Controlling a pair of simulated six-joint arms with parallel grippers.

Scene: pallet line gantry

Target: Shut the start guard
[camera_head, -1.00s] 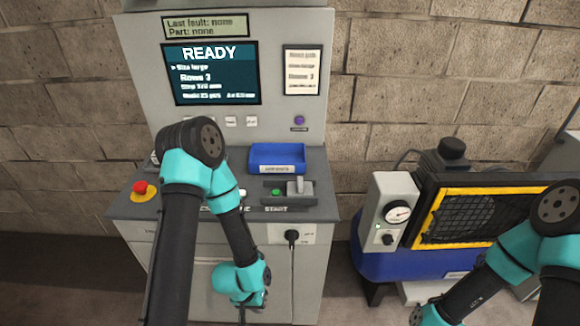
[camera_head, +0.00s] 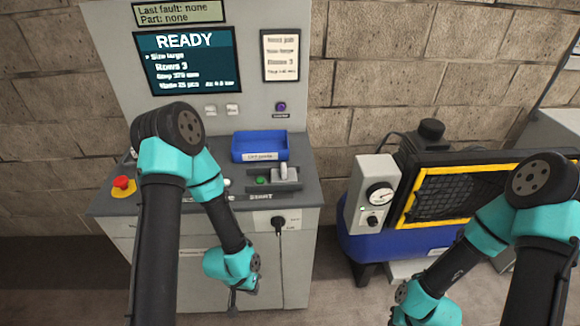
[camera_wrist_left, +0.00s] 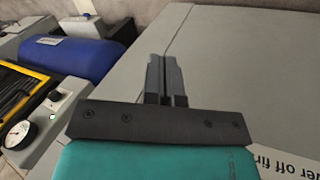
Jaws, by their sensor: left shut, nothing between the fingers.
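The start guard (camera_head: 285,174) is a grey sliding piece with an upright knob on the console top, above the START label. It sits to the right of the green start button (camera_head: 262,181), which shows uncovered. My left gripper (camera_head: 232,310) hangs low in front of the cabinet, below and well apart from the guard. In the left wrist view its two fingers (camera_wrist_left: 166,80) are together, with nothing between them. My right wrist is at the bottom right of the head view, far from the guard; its fingertips are not clearly visible.
A blue tray (camera_head: 259,158) stands behind the guard. A red emergency button (camera_head: 122,183) is at the console's left.

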